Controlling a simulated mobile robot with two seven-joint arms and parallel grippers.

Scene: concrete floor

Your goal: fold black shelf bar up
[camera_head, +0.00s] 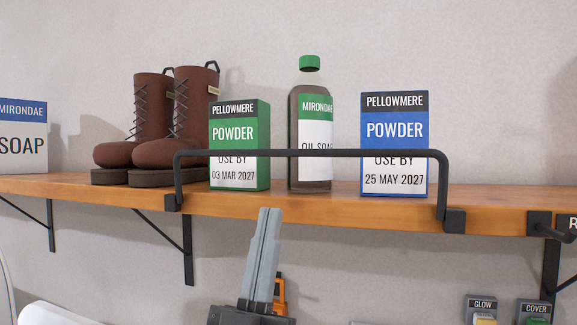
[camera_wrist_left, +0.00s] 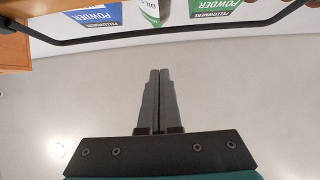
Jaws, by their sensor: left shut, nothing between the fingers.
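The black shelf bar (camera_head: 312,153) is a U-shaped rail hinged at two black brackets on the shelf's front edge. In the head view it stands raised, its crosspiece passing in front of the powder boxes and bottle. It also shows across the top of the left wrist view (camera_wrist_left: 150,34). My left gripper (camera_head: 268,210) points upward with its fingers together and empty. In the head view its tips overlap the shelf's front edge, below the crosspiece. In the left wrist view the fingertips (camera_wrist_left: 158,72) appear apart from the bar. My right gripper is not in view.
The wooden shelf (camera_head: 330,208) holds brown boots (camera_head: 170,120), a green powder box (camera_head: 235,145), a green-capped bottle (camera_head: 310,120), a blue powder box (camera_head: 395,130) and a soap box (camera_head: 20,135). Another black bar (camera_head: 560,230) is at the right edge. Small labelled items stand lower right.

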